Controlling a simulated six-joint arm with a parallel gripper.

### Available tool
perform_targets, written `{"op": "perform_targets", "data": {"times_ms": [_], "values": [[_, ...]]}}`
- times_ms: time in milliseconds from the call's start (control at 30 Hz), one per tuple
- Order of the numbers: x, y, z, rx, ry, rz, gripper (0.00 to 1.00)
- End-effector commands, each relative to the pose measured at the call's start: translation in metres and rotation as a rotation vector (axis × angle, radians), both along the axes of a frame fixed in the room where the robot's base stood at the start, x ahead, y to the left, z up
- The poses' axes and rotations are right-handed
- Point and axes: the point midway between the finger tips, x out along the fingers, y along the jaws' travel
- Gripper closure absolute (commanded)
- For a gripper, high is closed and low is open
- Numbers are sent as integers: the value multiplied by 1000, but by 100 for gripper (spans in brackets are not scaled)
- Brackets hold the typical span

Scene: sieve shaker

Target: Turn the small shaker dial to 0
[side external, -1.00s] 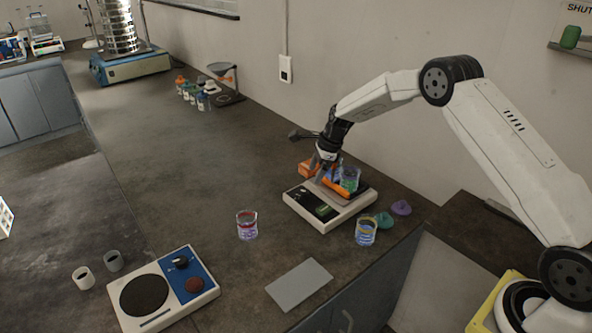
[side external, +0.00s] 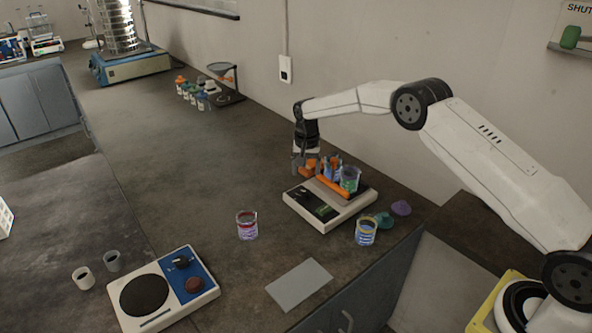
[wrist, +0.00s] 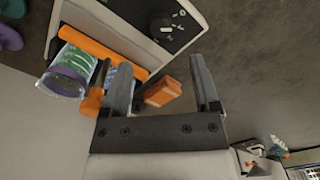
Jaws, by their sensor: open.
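The small shaker (side external: 320,222) is a low beige box with beakers on its platform, behind an orange bar (side external: 332,187). Its dial (wrist: 161,26) is a black knob on a dark panel with white marks, at the top of the wrist view. I cannot read its setting. My gripper (side external: 304,168) points down over the shaker's back left side. In the wrist view my gripper (wrist: 160,72) has its fingers apart, with an orange block (wrist: 162,92) showing between them. The dial lies beyond the fingertips, apart from them. I cannot tell whether the fingers touch the block.
Beakers stand left (side external: 247,226) and right (side external: 366,232) of the shaker. Teal (side external: 384,219) and purple (side external: 401,207) pieces lie at its right. A blue-panelled device (side external: 165,292) sits front left, and a grey plate (side external: 299,284) lies in front.

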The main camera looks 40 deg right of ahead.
Motion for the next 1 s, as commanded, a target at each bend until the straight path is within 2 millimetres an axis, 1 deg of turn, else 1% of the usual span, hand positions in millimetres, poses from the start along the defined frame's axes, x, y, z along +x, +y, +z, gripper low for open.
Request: {"op": "perform_targets", "data": {"times_ms": [167, 267, 367, 700, 800, 1000], "values": [[0, 0, -5, 1, 1, -2, 21], [0, 0, -12, 1, 1, -3, 21], [0, 0, -22, 2, 1, -4, 21], [0, 0, -62, 2, 1, -4, 21], [0, 0, -71, 2, 1, -4, 21], [0, 0, -78, 1, -1, -4, 21]]}}
